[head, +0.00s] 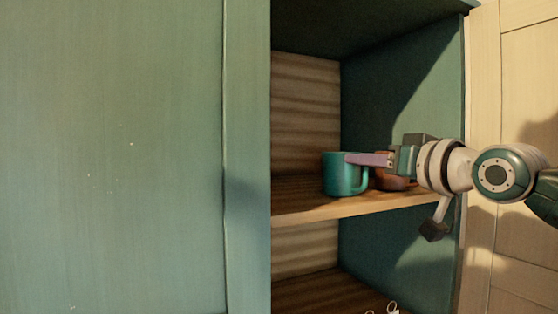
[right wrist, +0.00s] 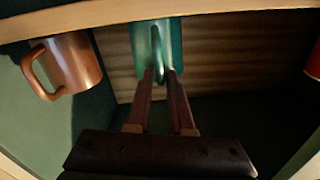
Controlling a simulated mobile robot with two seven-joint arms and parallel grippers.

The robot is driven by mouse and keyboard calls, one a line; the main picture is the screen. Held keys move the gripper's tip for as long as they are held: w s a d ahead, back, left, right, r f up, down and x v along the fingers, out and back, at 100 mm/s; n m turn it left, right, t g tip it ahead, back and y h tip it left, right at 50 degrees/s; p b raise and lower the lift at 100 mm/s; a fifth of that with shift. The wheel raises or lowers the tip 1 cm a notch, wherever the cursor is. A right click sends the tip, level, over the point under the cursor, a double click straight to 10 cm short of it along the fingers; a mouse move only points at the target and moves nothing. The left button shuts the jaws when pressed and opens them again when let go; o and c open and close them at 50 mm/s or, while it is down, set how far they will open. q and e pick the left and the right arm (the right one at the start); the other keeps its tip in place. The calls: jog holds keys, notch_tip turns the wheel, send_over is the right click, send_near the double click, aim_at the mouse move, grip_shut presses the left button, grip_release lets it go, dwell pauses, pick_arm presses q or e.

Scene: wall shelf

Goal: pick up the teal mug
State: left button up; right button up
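The teal mug (head: 340,175) stands on the cabinet's wooden middle shelf, its handle on the right side. My right gripper (head: 350,159) reaches in from the right, with its fingers at the mug's handle side. In the right wrist view, the teal mug (right wrist: 172,42) is straight ahead, and its handle lies between the two fingertips (right wrist: 160,72). The fingers stand apart with a narrow gap, and I see no clear grip on the handle. My left gripper is not in view.
A brown mug (head: 392,184) stands just right of the teal mug, partly behind my right gripper; it also shows in the right wrist view (right wrist: 70,66). A red object (right wrist: 314,62) is at that view's edge. A closed green door (head: 120,150) covers the left; a pale open door (head: 520,80) is right.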

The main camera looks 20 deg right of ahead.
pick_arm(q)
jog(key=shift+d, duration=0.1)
pick_arm(e)
grip_shut()
dwell(0.6)
